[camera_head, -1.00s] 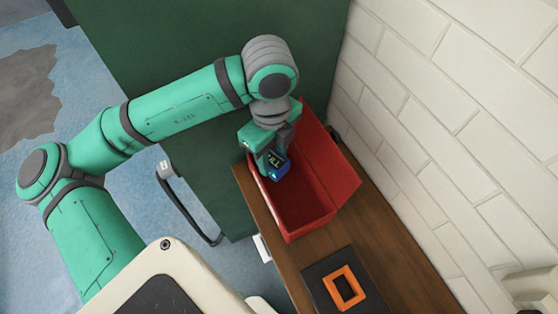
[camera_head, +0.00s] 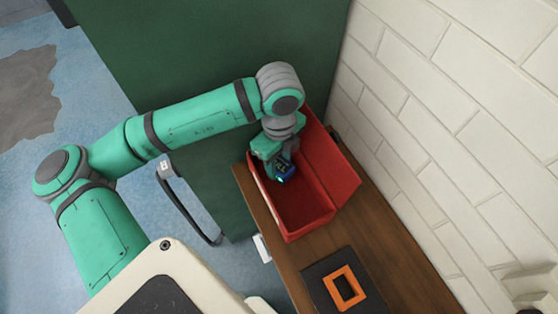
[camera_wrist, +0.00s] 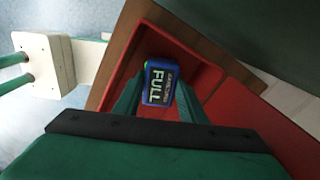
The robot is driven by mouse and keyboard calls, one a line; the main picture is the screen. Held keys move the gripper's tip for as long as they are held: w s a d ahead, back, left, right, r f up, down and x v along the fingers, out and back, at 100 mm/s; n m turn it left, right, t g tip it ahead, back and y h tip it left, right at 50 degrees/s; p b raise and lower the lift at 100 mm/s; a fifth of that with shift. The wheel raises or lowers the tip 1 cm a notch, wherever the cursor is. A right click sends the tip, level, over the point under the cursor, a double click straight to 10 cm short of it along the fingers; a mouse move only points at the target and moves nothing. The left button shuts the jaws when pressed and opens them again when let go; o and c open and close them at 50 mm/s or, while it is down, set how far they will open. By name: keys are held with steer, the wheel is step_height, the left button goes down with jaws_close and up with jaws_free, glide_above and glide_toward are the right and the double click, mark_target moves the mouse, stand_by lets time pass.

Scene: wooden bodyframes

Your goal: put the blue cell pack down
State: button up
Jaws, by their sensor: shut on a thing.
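The blue cell pack (camera_head: 286,171) is a small blue block with a dark face. In the wrist view the pack (camera_wrist: 159,84) shows green and white lettering that reads "FULL". My gripper (camera_head: 274,163) is shut on it, with a green finger on each side in the wrist view (camera_wrist: 158,100). The pack is over the inside of an open red box (camera_head: 306,212), towards its far end. I cannot tell whether it touches the box floor.
The red box stands on a brown wooden shelf (camera_head: 391,263), beside a white brick wall (camera_head: 470,130). A dark pad with an orange square frame (camera_head: 343,274) lies nearer on the shelf. A green panel (camera_head: 215,50) stands behind. The box's near floor is clear.

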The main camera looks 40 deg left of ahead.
mark_target(279, 163)
steer(key=shift+f, duration=0.1)
steer(key=o, duration=1.2)
step_height(279, 163, up, 12)
steer(key=shift+r, duration=0.2)
